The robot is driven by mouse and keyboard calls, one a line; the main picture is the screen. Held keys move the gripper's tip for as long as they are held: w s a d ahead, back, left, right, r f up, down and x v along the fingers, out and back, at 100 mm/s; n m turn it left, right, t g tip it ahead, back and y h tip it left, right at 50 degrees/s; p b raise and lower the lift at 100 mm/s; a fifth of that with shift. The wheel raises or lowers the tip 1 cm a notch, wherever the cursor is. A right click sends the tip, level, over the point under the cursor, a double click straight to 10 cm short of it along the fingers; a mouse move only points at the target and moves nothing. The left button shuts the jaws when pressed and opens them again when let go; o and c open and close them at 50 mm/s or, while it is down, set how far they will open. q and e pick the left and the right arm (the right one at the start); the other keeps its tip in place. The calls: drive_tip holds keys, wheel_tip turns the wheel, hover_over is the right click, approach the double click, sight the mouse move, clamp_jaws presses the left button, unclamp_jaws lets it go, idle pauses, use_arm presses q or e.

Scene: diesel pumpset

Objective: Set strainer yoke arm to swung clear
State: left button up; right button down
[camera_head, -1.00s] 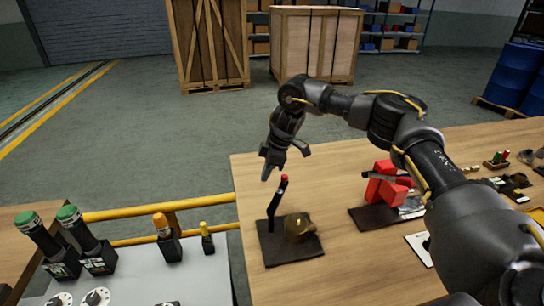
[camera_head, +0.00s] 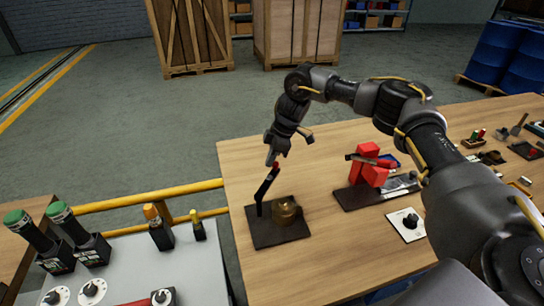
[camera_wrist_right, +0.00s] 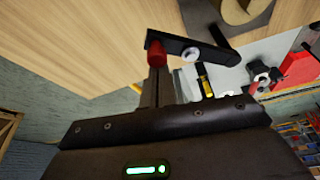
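The strainer yoke arm (camera_head: 267,186) is a black lever with a red tip, leaning up and right from a dark plate (camera_head: 279,237) on the wooden table. A brass strainer body (camera_head: 284,212) stands beside it on the plate. My right gripper (camera_head: 271,158) is at the red tip, pointing down. In the right wrist view, the red knob (camera_wrist_right: 156,53) and the black arm (camera_wrist_right: 205,47) are just beyond the fingers (camera_wrist_right: 166,84). The finger gap and any contact are unclear. My left gripper is out of view.
Red blocks (camera_head: 368,170) on another dark plate and a white panel with a black knob (camera_head: 408,222) are to the right. A console with green-topped levers (camera_head: 80,232) and a yellow rail (camera_head: 150,197) are at left. Bare table lies in front of the strainer plate.

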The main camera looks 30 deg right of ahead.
drive_tip(key=shift+w, duration=0.1)
wheel_tip(320, 180, up, 9)
drive_tip(key=shift+w+a+r+b, duration=0.15)
drive_tip(key=shift+a+b, duration=0.2)
drive_tip(key=shift+a, duration=0.05)
idle(0.4)
